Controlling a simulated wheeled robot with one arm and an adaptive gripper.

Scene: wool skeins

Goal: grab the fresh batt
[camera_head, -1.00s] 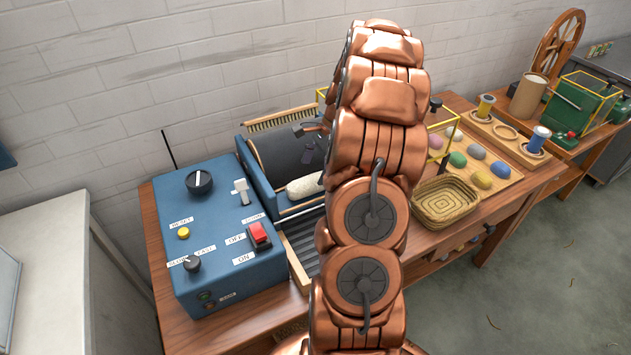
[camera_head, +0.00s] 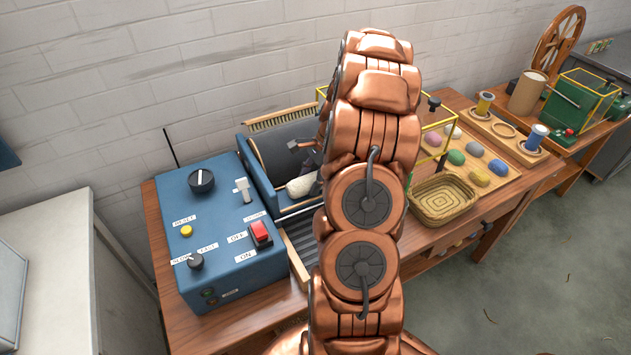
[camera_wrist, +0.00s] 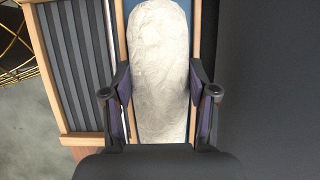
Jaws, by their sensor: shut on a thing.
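The fresh batt is a long, cream-white, rounded roll of wool. In the wrist view the batt (camera_wrist: 158,75) runs lengthwise between the two pads of my gripper (camera_wrist: 160,95), which is shut on its sides. In the head view one end of the batt (camera_head: 301,186) shows in front of the dark drum of the blue carding machine (camera_head: 262,182). My arm hides the rest of it. A small part of my gripper (camera_head: 306,146) shows at the arm's left edge. I cannot tell whether the batt still touches the machine.
A blue control box (camera_head: 217,232) with knobs and a red switch stands left of the drum. A slatted tray (camera_head: 302,243) lies in front. To the right are a woven basket (camera_head: 442,199), coloured wool balls (camera_head: 474,149) and a yellow-edged frame (camera_head: 440,127).

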